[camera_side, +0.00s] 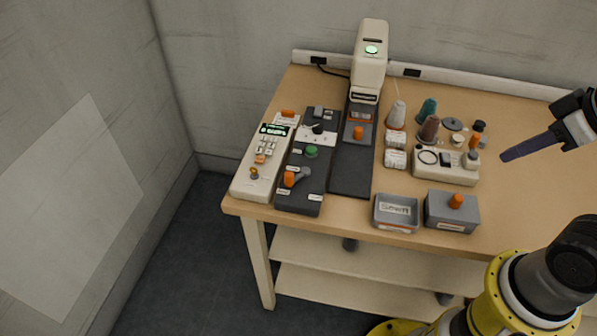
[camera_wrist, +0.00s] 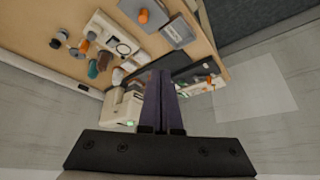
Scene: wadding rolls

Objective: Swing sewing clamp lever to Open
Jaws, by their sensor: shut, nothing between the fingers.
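A dark control panel (camera_side: 318,148) lies near the table's left side in the side view. Near its front end is a grey lever (camera_side: 303,174) with an orange knob (camera_side: 289,180) at its left end. Small white labels sit around the lever, too small to read. I cannot tell for certain that this is the sewing clamp lever. My gripper (camera_side: 506,156) is shut and empty, high at the right, well apart from the panel. Its dark fingers also show in the wrist view (camera_wrist: 160,76), where they hide part of the bench and the lever cannot be made out.
A white sewing machine (camera_side: 369,70) stands behind a dark mat. A cream keypad unit (camera_side: 262,160) lies left of the panel. Thread cones (camera_side: 429,128), a cream box (camera_side: 446,166), a grey tray (camera_side: 396,213) and a grey lidded box (camera_side: 451,211) stand between panel and gripper.

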